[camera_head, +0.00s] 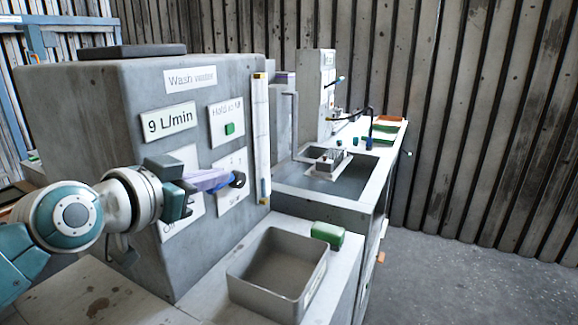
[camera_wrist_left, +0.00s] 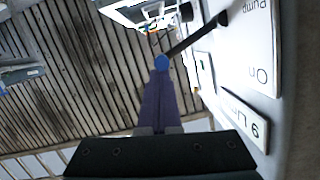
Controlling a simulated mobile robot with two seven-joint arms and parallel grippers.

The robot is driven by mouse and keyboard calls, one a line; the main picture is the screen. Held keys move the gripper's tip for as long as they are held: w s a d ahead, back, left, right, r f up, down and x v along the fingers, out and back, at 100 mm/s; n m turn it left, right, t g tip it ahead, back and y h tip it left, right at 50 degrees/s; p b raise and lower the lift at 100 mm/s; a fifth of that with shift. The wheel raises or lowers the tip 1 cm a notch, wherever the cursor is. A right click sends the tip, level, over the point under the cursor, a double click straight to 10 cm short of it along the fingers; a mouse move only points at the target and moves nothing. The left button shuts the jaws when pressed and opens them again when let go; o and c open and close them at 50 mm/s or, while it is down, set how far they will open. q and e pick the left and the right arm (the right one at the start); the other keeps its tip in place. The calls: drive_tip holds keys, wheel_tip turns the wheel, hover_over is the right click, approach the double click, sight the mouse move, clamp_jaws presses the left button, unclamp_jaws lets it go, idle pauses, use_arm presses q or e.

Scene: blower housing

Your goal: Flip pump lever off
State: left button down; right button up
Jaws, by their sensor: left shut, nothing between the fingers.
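The pump panel (camera_head: 182,158) is a pale plate on the grey housing, partly hidden behind my left gripper (camera_head: 229,178). "Off" shows at its lower left. In the left wrist view the plate (camera_wrist_left: 258,35) reads "Pump" and "On", upside down. The dark pump lever (camera_wrist_left: 192,40) sticks out from it at a slant, with a blue end (camera_wrist_left: 161,62). My left gripper also shows there, its purple fingers (camera_wrist_left: 160,78) shut and empty, their tips at the blue end. I cannot tell whether they touch. In the head view the lever is mostly hidden by the fingers.
A black knob (camera_head: 238,179) on the neighbouring panel is close to my fingertips. A "9 L/min" sign (camera_head: 169,121) and a green button (camera_head: 229,128) are above. A grey open bin (camera_head: 278,272) and a green block (camera_head: 328,233) stand below right. A sink counter lies beyond.

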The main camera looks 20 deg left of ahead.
use_arm(q)
wheel_tip(320, 180, down, 8)
drive_tip(key=m+y+b, duration=0.2)
drive_tip(key=m+b, duration=0.3)
drive_tip(key=m, duration=0.1)
drive_tip(key=shift+d+f+m+t+y, duration=0.2)
drive_tip(key=shift+d+m+t+y, duration=0.1)
drive_tip(key=shift+d+t, duration=0.15)
idle(0.3)
